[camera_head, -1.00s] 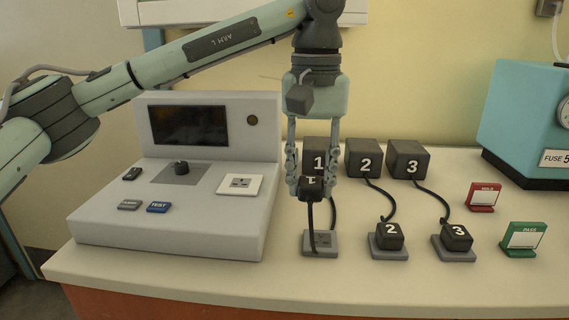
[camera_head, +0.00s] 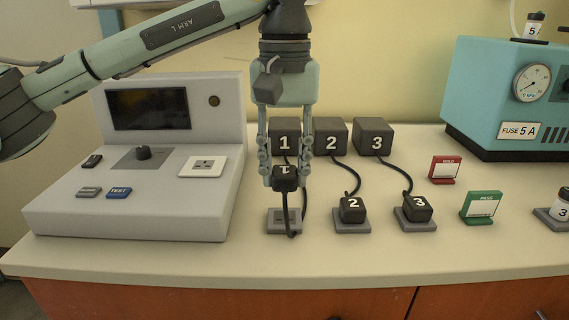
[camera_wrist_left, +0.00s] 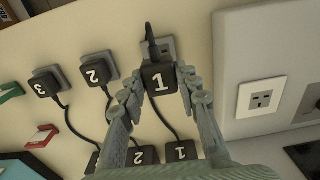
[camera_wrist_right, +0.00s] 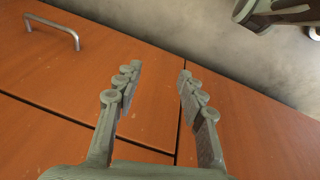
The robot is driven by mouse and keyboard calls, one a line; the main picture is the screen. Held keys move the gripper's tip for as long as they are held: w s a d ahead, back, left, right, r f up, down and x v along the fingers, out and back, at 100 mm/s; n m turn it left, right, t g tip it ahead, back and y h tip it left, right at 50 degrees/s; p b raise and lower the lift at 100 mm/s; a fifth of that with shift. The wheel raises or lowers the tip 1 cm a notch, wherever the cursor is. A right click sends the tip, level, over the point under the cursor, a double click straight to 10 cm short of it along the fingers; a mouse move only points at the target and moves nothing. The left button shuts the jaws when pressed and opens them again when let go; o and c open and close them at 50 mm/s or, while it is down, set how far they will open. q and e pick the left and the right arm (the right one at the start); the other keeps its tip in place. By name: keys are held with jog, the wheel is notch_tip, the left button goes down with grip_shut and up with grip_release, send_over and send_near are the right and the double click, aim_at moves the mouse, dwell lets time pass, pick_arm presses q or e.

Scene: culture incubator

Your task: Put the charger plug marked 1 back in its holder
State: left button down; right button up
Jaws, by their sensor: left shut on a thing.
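The black charger plug marked 1 (camera_head: 285,178) is held between the fingers of my left gripper (camera_head: 285,176), above and a little behind its empty grey holder (camera_head: 278,221). In the left wrist view the plug (camera_wrist_left: 159,80) sits between the shut fingertips, its cord end toward the holder (camera_wrist_left: 165,46), which it partly hides. A cord runs from the plug to the black charger block marked 1 (camera_head: 284,137). My right gripper (camera_wrist_right: 158,80) is open and empty in front of orange cabinet doors.
Plugs 2 (camera_head: 352,207) and 3 (camera_head: 417,206) sit in holders to the right. A grey test console (camera_head: 130,215) with a socket (camera_head: 203,166) stands at left. Red (camera_head: 445,169) and green (camera_head: 482,207) signs and a teal gauge unit (camera_head: 480,90) are at right. The counter's front is clear.

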aim_at(285, 189)
pick_arm(q)
notch_tip(285, 189, down, 2)
jog(key=shift+f+b, duration=0.25)
jog(key=shift+b, duration=0.5)
jog(key=shift+f+b, duration=0.55)
jog(key=shift+f, duration=0.65)
pick_arm(e)
notch_tip(285, 189, up, 8)
jog(key=w, duration=0.1)
jog(key=shift+r, duration=0.15)
pick_arm(q)
jog(key=shift+f+b, duration=0.55)
jog(key=shift+b, duration=0.05)
pick_arm(e)
jog(key=shift+f, duration=0.35)
pick_arm(q)
jog(key=c, duration=1)
grip_release()
jog(key=shift+r, duration=0.15)
notch_tip(285, 189, up, 12)
jog(key=shift+f, duration=0.1)
